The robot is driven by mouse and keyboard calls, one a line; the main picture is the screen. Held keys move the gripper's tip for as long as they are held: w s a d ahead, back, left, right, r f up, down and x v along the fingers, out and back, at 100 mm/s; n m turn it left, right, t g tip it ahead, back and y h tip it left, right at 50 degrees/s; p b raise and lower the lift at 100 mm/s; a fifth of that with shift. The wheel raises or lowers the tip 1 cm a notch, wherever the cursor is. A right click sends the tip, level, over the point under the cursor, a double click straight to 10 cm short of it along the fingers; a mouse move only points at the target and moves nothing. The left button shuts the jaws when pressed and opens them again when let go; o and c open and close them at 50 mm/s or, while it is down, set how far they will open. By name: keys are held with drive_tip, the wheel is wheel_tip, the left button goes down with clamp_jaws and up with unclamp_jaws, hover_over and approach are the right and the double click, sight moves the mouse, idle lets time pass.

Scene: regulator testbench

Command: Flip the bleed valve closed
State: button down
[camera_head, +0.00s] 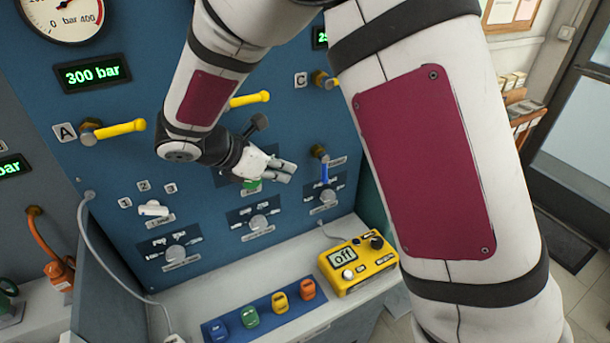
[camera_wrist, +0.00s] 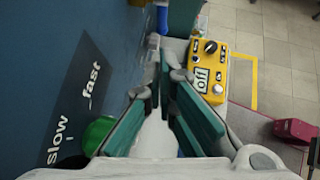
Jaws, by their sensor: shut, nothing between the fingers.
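My gripper (camera_head: 287,172) is shut and empty in front of the blue panel; its fingers also show in the wrist view (camera_wrist: 166,76). A green knob (camera_head: 252,185) sits just beside the fingers, partly hidden; in the wrist view it is at the lower left (camera_wrist: 98,134), near a slow-fast plate (camera_wrist: 78,95). A blue lever (camera_head: 324,172) hangs down to the right of my gripper, apart from it; its blue end shows at the top of the wrist view (camera_wrist: 163,18). I cannot read which handle is labelled as the bleed valve.
Yellow levers stand out at A (camera_head: 120,129), behind my arm (camera_head: 250,99) and near C. A white handle (camera_head: 152,208) is lower left. A yellow meter reading "off" (camera_head: 358,264) and a blue tray (camera_head: 214,328) of coloured pieces lie on the bench below.

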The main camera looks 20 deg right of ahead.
sight(323, 180)
idle(0.3)
drive_tip(key=p+x, duration=0.1)
drive_tip(key=x, duration=0.9)
drive_tip(key=shift+p, duration=0.4)
drive_tip(key=shift+w+d+f+b, duration=0.15)
drive_tip(key=shift+d+f+b, duration=0.3)
drive_tip(key=shift+d+b, duration=0.1)
idle(0.3)
drive_tip(key=d+h+b, duration=0.1)
drive_tip(key=h, duration=0.1)
drive_tip(key=d+f+h+b, duration=0.1)
drive_tip(key=shift+w+d+t+b, duration=0.3)
drive_tip(key=shift+t+b, duration=0.05)
drive_tip(key=shift+t, duration=0.05)
drive_tip(key=shift+w+d+r+b, duration=0.1)
drive_tip(key=shift+d+r+b, duration=0.1)
drive_tip(key=shift+d, duration=0.5)
drive_tip(key=shift+w+d+r+b, duration=0.1)
drive_tip(key=shift+d+b, duration=0.1)
drive_tip(key=shift+d, duration=0.45)
idle(0.9)
